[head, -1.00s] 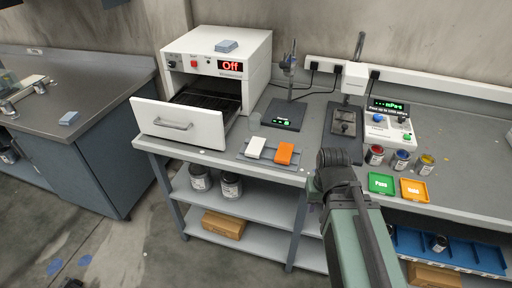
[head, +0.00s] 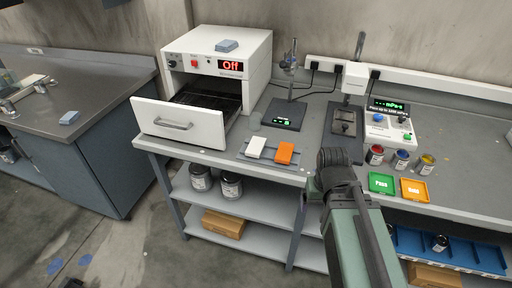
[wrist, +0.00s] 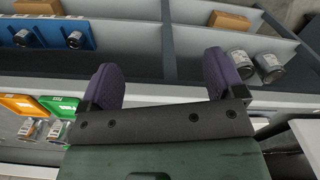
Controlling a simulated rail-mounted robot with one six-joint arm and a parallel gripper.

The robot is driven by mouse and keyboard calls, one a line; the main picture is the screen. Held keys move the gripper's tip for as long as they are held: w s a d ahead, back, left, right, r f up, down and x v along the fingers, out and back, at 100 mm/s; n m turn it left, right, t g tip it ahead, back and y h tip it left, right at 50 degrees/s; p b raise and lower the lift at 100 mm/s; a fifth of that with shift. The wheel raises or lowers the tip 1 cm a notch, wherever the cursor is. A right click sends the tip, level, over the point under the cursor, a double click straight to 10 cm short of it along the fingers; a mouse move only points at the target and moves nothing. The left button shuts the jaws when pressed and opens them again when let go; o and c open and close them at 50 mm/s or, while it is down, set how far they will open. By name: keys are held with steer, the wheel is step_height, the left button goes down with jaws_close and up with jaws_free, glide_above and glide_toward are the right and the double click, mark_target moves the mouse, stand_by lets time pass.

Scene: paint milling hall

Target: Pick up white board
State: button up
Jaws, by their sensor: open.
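The white board (head: 256,147) lies next to an orange board (head: 285,152) on a small grey tray (head: 268,161) at the bench's front edge, in front of the oven. My gripper (wrist: 162,80) shows in the wrist view with two purple fingers spread apart and nothing between them. In the head view my gripper end is to the right of the tray, near the bench's front edge, apart from the white board. The fingertips are hard to make out there. I cannot make out the white board in the wrist view.
An oven (head: 218,75) reading "Off" has its drawer (head: 178,124) pulled out, left of the tray. A black stand (head: 285,114) is behind the tray. Paint jars (head: 401,160) and green (head: 381,183) and orange trays (head: 414,190) stand to the right. Shelves are below.

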step_height(320, 180, up, 8)
steer(key=m+p, duration=0.3)
steer(key=p, duration=0.5)
glide_above(256, 145)
steer(key=f+b, duration=0.2)
steer(key=f, duration=0.1)
steer(key=f+b, duration=0.2)
steer(key=b, duration=0.1)
steer(key=shift+w+d+f+b, duration=0.1)
steer(key=shift+w+f+b, duration=0.1)
steer(key=shift+f+b, duration=0.2)
steer(key=f+b, duration=0.5)
steer(key=shift+s+f, duration=0.15)
steer(key=shift+s, duration=0.05)
steer(key=shift+r, duration=0.25)
steer(key=c, duration=1)
